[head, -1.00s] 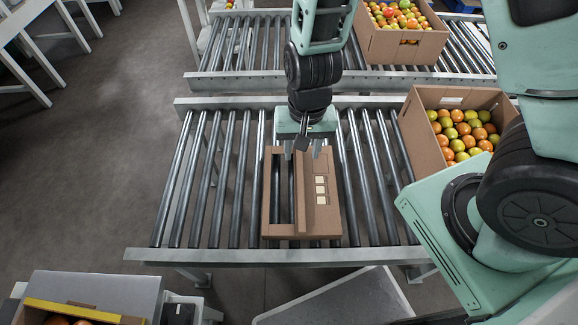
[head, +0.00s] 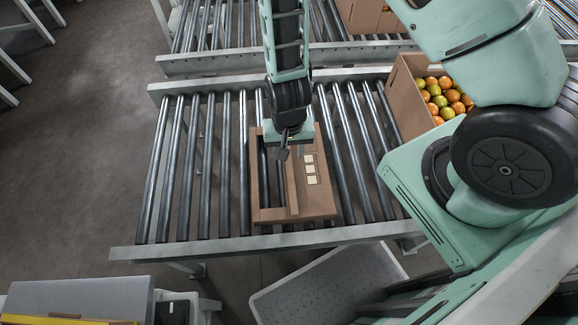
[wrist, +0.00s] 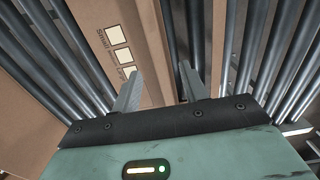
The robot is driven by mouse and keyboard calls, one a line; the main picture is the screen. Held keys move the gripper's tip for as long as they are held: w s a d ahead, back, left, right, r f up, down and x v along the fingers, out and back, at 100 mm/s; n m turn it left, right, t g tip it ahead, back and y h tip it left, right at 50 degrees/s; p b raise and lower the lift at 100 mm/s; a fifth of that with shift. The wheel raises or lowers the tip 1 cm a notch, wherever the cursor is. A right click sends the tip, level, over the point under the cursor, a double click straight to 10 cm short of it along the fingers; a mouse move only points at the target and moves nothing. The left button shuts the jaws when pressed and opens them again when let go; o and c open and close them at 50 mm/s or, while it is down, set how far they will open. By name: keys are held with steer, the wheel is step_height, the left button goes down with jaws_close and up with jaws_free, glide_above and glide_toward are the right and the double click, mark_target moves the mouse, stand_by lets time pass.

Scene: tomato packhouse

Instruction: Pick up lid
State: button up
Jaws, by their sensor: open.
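The lid is a brown cardboard piece (head: 316,200) lying flat on the near roller conveyor. It has a long opening on its left side, with rollers showing through, and three pale label squares on its right panel. It also shows in the wrist view (wrist: 75,60), with the squares and some print. My gripper (head: 292,151) is open and empty over the lid's far part. In the wrist view my gripper's two fingers (wrist: 160,85) are spread, with a cardboard strip and dark rollers visible between and beyond them. I cannot tell whether they touch the cardboard.
Another box (head: 372,18) is on the far conveyor. A grey panel (head: 80,298) is at lower left. The rollers left of the lid (head: 190,170) are clear.

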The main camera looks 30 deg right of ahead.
mark_target(289, 162)
steer(key=shift+w+d+f, duration=0.1)
steer(key=shift+f, duration=1.25)
steer(key=shift+w+d+f, duration=0.1)
steer(key=shift+f, duration=1.25)
steer(key=shift+c, duration=0.3)
jaws_close()
